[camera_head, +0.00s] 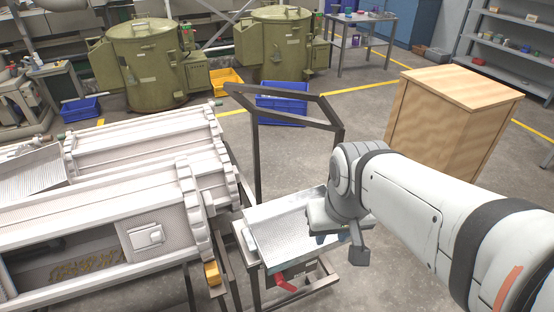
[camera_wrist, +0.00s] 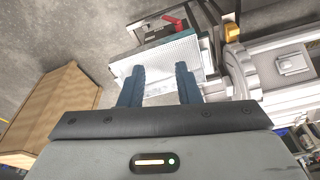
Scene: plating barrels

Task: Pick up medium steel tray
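A perforated steel tray (camera_head: 282,228) lies on a dark metal stand (camera_head: 258,272) in front of the arm, right of the white barrels. In the wrist view the steel tray (camera_wrist: 165,62) lies beyond my fingertips. Another steel tray (camera_head: 32,170) rests on the barrels at the far left. My gripper (camera_wrist: 160,72) is open, its two blue fingers spread apart with the tray showing between them. In the head view my gripper (camera_head: 340,232) is over the tray's right end and hides that part. I cannot tell whether the fingers touch the tray.
White plating barrels (camera_head: 150,225) fill the left side. A dark frame (camera_head: 285,95) rises behind the stand. A wooden cabinet (camera_head: 450,115) stands at the right behind my arm. A red handle (camera_head: 285,284) sits below the tray. Blue (camera_head: 282,103) and yellow bins (camera_head: 226,82) lie on the floor behind.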

